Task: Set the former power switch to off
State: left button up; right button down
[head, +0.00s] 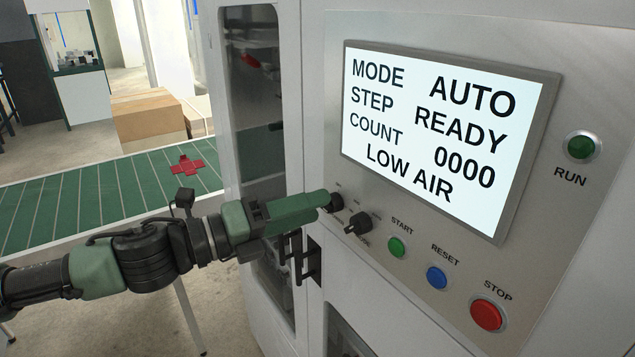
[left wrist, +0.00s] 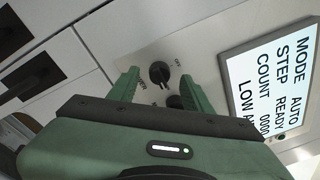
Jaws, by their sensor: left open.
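Two black rotary knobs sit on the former's panel below the screen. The left knob (head: 335,202) is at my left gripper's tips, and the right knob (head: 358,224) is beside it. Their labels are too small to read, so I cannot tell for sure which is the power switch. In the left wrist view the left knob (left wrist: 159,73) shows between the fingertips, and the other knob (left wrist: 174,101) is partly hidden by the gripper body. My left gripper (head: 318,206) is open, its fingers on either side of the left knob; contact is unclear. My right gripper is out of view.
The screen (head: 440,130) reads AUTO, READY, 0000, LOW AIR. Green START (head: 397,247), blue RESET (head: 437,277) and red STOP (head: 487,314) buttons lie right of the knobs; a green RUN light (head: 581,147) is higher. A green conveyor (head: 90,198) lies left.

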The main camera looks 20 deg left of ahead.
pick_arm(q)
jog(key=shift+p+x, duration=0.4)
jog(key=shift+x, duration=0.7)
grip_shut()
